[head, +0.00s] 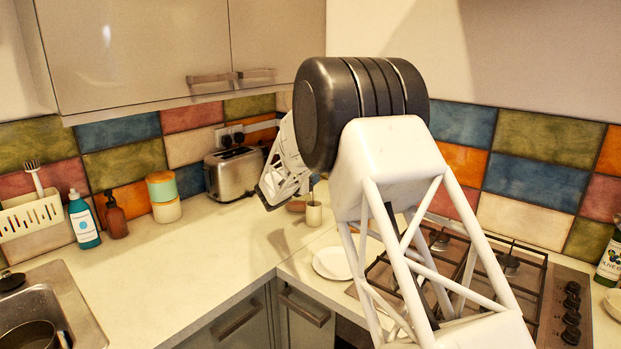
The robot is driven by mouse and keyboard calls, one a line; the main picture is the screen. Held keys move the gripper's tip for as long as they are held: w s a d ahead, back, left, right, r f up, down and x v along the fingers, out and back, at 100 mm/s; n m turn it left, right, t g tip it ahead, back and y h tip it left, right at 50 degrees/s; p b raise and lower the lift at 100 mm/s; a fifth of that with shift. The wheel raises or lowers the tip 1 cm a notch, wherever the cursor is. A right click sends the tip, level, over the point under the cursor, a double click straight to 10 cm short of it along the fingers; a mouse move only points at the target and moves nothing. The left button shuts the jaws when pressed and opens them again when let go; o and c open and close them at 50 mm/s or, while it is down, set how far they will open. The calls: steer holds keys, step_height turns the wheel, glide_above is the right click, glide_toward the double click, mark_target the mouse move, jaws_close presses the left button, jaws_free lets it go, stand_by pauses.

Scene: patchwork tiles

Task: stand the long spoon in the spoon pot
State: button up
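A small cream pot (313,214), which looks like the spoon pot, stands upright on the worktop below my arm's black joint. A thin dark piece (313,184) shows just above its rim; I cannot tell whether it is the long spoon or something else. My gripper (272,192) is left of the pot and above it in the picture, in front of the toaster. Its fingers are small and partly hidden by my arm, so I cannot tell whether they are open or hold anything. The long spoon is not clearly visible.
A toaster (235,173) stands behind my gripper. A white plate (332,263) lies in front of the pot, beside the gas hob (527,281). The left worktop (175,270) is clear.

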steer(key=v, duration=0.7)
steer(key=shift+s+a, duration=0.2)
stand_by(1.0)
steer(key=s+d+r+m+g+y, duration=0.1)
steer(key=s+d+r+m+g, duration=0.25)
steer(key=s+d, duration=0.45)
steer(key=s+d+r+m+g+y, duration=0.1)
steer(key=s+d+r+m+g, duration=0.3)
steer(key=s, duration=0.7)
steer(key=s+d+m+g+y, duration=0.1)
steer(key=s+d+m, duration=0.45)
steer(key=s, duration=0.45)
steer(key=s+a+f+m+y, duration=0.1)
steer(key=s+m+y, duration=0.3)
steer(key=s, duration=1.4)
steer(key=s+a+f+m+g+y, duration=0.1)
steer(key=s+m+y, duration=0.4)
steer(key=s+m, duration=0.5)
steer(key=s+a+f, duration=0.1)
steer(key=s+f, duration=0.1)
steer(key=s, duration=0.6)
steer(key=shift+f+y, duration=0.3)
steer(key=shift+f, duration=0.05)
steer(key=shift+s+a+g, duration=0.1)
steer(key=shift+g, duration=0.15)
